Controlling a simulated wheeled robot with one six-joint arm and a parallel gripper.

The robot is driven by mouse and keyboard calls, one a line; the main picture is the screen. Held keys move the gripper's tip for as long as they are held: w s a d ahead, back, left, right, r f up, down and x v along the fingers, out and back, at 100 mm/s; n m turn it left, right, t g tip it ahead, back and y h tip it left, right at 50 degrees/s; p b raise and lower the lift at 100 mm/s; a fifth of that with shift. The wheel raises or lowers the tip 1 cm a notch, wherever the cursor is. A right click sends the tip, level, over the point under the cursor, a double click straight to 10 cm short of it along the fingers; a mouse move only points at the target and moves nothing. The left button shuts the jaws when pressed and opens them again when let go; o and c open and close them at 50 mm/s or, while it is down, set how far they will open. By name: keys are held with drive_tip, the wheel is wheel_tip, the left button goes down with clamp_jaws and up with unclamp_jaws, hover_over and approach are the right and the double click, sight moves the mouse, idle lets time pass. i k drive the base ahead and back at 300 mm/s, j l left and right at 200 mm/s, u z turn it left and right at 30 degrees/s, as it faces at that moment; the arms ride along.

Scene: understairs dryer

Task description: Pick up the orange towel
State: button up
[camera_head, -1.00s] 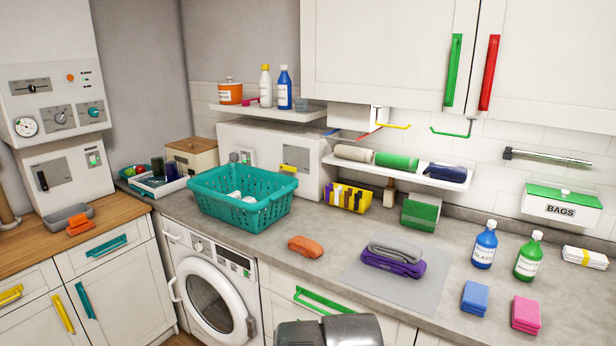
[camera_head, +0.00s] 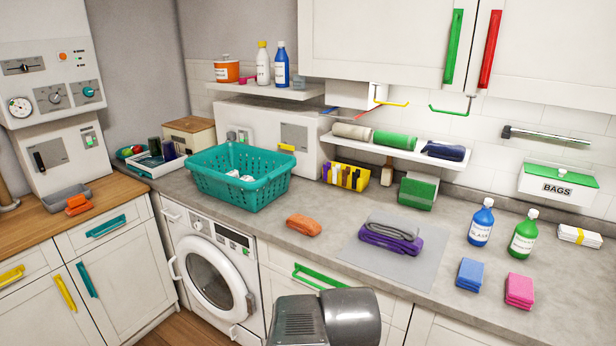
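A folded orange towel (camera_head: 303,225) lies on the grey worktop (camera_head: 275,215), near its front edge above the washing machine's right side. It is clear of other things. A second, smaller orange item (camera_head: 77,204) sits at the left beside a grey tray; I cannot tell what it is. My gripper is not visible. A grey, rounded part of my own body shows at the bottom centre, in front of the drawer below the towel.
A teal basket (camera_head: 238,177) stands left of the towel. Grey and purple folded towels (camera_head: 390,234) lie on a grey mat (camera_head: 428,266) to its right. Blue (camera_head: 481,222) and green (camera_head: 523,234) bottles stand farther right. A shelf (camera_head: 395,148) overhangs the back.

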sight(305, 225)
drive_tip(key=i+j+u, duration=0.25)
drive_tip(key=i, duration=0.35)
drive_tip(key=i+u, duration=0.3)
drive_tip(key=i, duration=0.3)
